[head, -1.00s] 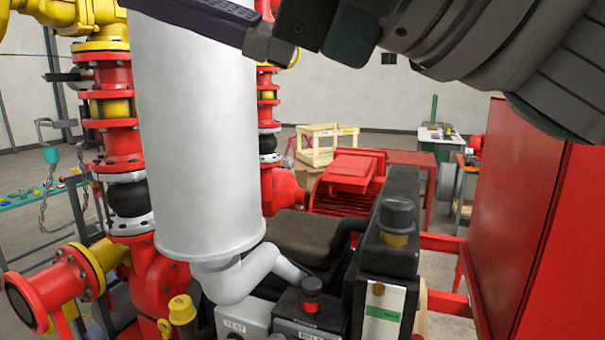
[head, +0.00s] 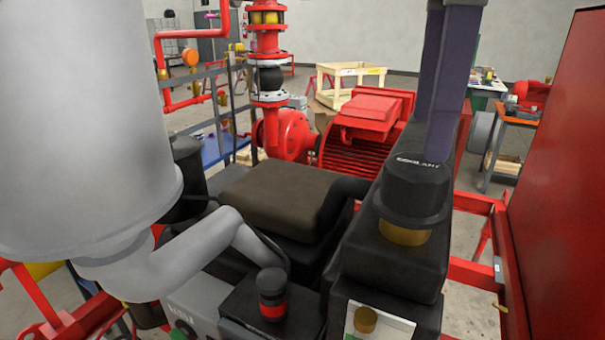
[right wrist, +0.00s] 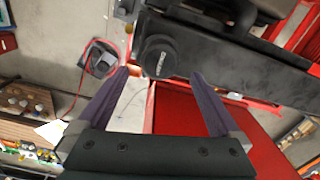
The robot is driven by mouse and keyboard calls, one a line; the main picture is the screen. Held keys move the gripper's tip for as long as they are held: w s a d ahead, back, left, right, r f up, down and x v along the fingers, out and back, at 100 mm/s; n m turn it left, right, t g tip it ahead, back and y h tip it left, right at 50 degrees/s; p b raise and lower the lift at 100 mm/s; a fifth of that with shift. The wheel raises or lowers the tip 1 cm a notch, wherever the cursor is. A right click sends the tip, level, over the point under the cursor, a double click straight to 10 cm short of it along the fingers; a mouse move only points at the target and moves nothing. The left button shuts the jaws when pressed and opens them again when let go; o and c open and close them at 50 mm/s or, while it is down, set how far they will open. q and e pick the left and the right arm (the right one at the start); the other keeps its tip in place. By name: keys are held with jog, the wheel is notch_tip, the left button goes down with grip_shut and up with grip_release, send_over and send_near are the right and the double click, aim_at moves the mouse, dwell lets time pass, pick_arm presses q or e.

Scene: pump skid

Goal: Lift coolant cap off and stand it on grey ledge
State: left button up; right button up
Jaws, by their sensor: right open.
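The black coolant cap (head: 412,188), with lettering on its top, sits on a brass neck (head: 404,232) on the black tank (head: 392,262). In the right wrist view the cap (right wrist: 160,57) lies just past my fingertips, roughly centred between them. My right gripper (head: 444,140) is open and empty. Its purple fingers point down at the cap's far right side in the head view, and the cap hides part of the tips. The right wrist view shows both fingers spread (right wrist: 160,74). I cannot single out the grey ledge. My left gripper is not in view.
A large grey cylinder (head: 75,130) with a bent pipe fills the left. A black knob with a red band (head: 271,293) stands in front of a dark brown pad (head: 275,200). A red cabinet (head: 560,190) bounds the right. A red motor (head: 368,130) is behind.

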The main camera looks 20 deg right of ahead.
aim_at(419, 164)
jog(key=shift+f, duration=0.6)
notch_tip(419, 164, down, 5)
jog(key=p, duration=0.5)
jog(key=shift+a+r, duration=0.15)
jog(key=shift+r, duration=0.05)
jog(key=shift+f, duration=0.4)
jog(key=shift+w, duration=0.1)
jog(key=c, duration=1.3)
